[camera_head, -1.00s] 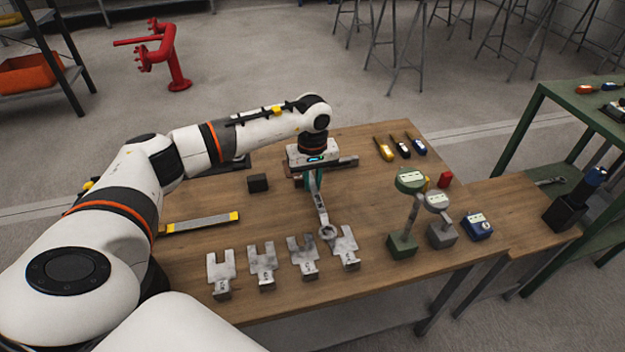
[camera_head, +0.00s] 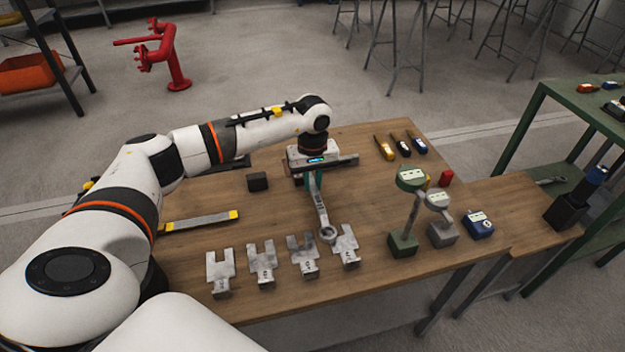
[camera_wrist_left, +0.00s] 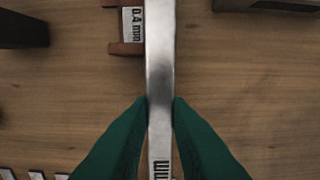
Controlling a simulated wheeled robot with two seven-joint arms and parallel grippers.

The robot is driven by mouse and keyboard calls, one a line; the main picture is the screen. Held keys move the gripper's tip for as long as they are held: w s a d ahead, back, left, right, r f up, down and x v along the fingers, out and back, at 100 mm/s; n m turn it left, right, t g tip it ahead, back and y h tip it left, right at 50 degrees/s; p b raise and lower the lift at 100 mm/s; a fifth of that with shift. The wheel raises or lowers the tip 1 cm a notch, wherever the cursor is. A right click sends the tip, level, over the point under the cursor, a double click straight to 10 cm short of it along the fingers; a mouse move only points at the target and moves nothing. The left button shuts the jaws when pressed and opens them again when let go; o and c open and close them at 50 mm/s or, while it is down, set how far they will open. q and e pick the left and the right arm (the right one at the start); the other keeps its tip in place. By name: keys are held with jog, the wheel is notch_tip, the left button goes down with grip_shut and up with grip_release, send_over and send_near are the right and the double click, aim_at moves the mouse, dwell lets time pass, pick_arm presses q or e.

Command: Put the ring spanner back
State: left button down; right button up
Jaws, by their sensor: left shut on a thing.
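My left gripper (camera_head: 313,182) is shut on the ring spanner (camera_head: 321,210), a grey metal bar with a ring end. In the head view the ring end points toward the front, close beside the rightmost forked grey holder (camera_head: 346,246). I cannot tell whether it touches that holder or the table. In the left wrist view the spanner (camera_wrist_left: 160,60) runs lengthwise between the green fingertips (camera_wrist_left: 160,105), with dark lettering partly visible on its lower part. Three more forked holders (camera_head: 304,258) stand to the left in a row, all empty. My right gripper is not in view.
A black block (camera_head: 257,182) and a yellow-ended strip (camera_head: 200,221) lie to the left. Gauges on stands (camera_head: 404,243), a blue box (camera_head: 479,226) and several hand tools (camera_head: 402,146) are to the right.

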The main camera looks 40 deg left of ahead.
aim_at(313, 184)
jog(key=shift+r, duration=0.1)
pick_arm(q)
jog(key=c, duration=1.3)
grip_release()
jog(key=shift+c, duration=0.2)
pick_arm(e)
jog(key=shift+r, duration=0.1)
